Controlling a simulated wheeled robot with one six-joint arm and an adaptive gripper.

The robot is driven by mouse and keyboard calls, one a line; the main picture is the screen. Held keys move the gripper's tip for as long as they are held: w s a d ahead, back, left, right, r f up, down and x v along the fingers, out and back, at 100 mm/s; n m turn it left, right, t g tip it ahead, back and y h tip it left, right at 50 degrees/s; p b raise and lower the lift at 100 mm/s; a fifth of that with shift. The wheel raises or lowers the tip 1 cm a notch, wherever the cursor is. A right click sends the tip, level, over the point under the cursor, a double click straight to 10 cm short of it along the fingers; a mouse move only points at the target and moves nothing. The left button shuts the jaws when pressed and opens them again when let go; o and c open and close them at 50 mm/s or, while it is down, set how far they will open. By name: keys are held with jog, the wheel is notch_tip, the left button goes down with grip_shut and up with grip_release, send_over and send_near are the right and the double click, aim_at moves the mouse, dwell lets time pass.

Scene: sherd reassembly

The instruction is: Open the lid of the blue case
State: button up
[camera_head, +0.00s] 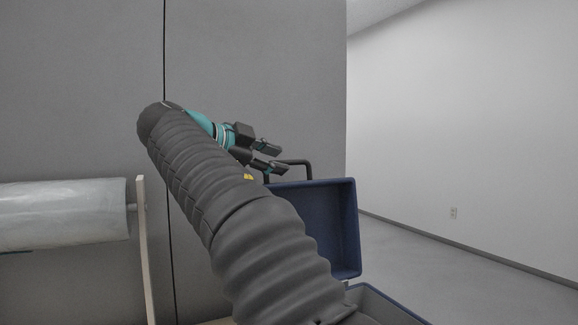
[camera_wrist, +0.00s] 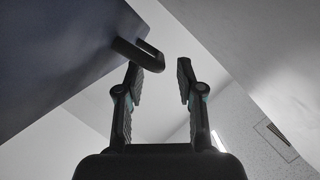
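The blue case stands at the lower right of the head view. Its lid (camera_head: 340,222) stands raised, roughly upright, over the case's lower part (camera_head: 385,305), of which only a corner shows. A black handle (camera_head: 298,163) sticks up from the lid's top edge. My gripper (camera_head: 281,158) is beside the handle, fingers apart. In the wrist view the gripper (camera_wrist: 158,72) is open, with the handle (camera_wrist: 140,53) by the left fingertip and the dark blue lid (camera_wrist: 60,60) at upper left. I cannot tell whether finger and handle touch. My arm hides part of the case.
A roll of clear plastic wrap (camera_head: 65,213) hangs at the left beside a thin wooden upright (camera_head: 147,250). A grey panel wall (camera_head: 260,70) stands behind the arm. The floor (camera_head: 430,260) to the right of the case is clear up to the white wall.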

aim_at(289, 163)
jog(key=shift+x, duration=2.3)
grip_shut()
